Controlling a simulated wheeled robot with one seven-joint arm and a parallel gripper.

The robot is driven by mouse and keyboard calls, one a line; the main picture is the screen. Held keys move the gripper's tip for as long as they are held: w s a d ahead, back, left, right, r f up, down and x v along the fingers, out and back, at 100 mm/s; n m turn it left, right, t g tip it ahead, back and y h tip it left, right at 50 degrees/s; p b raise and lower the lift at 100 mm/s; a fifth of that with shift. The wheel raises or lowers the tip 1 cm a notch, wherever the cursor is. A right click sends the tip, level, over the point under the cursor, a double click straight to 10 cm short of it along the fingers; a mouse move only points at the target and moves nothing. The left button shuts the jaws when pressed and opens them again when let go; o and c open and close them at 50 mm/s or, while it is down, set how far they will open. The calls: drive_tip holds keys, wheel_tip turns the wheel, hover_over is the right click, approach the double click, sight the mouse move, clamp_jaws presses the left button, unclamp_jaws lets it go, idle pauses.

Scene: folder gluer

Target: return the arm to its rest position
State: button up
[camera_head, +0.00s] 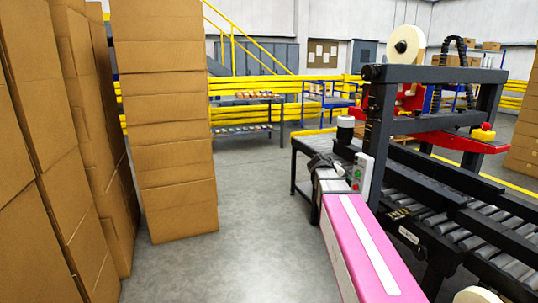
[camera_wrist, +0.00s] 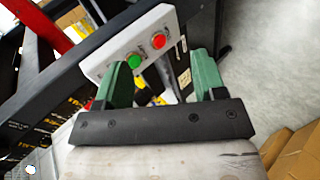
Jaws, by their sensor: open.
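My arm reaches forward from the bottom of the head view, a pink link leading to a grey wrist. My gripper (camera_head: 320,161) is at its far end, small and dark, beside the machine's control box (camera_head: 363,174). In the wrist view my gripper (camera_wrist: 162,66) has its two green fingers spread apart, with nothing held between them. The control box (camera_wrist: 126,38), pale with a green and a red button, lies just beyond the fingers. I cannot tell whether the fingers touch it.
The black machine frame (camera_head: 430,75) and roller conveyor (camera_head: 480,220) stand close on the right. Tall stacks of brown cartons (camera_head: 165,120) stand on the left. Grey floor (camera_head: 255,210) between them is clear. Yellow rails (camera_head: 255,87) and a shelf (camera_head: 245,115) are behind.

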drive_tip(key=s+a+f+m+g+y, duration=0.1)
drive_tip(key=s+a+f+y, duration=0.3)
drive_tip(key=s+f, duration=0.6)
drive_tip(key=s+a+f+m+g+y, duration=0.2)
drive_tip(key=s+a+f+y, duration=0.3)
drive_tip(key=s+a+f, duration=0.3)
wheel_tip(320, 180, down, 6)
drive_tip(key=s+g, duration=0.1)
drive_tip(key=s, duration=0.2)
drive_tip(key=shift+a, duration=0.25)
drive_tip(key=shift+f, duration=0.1)
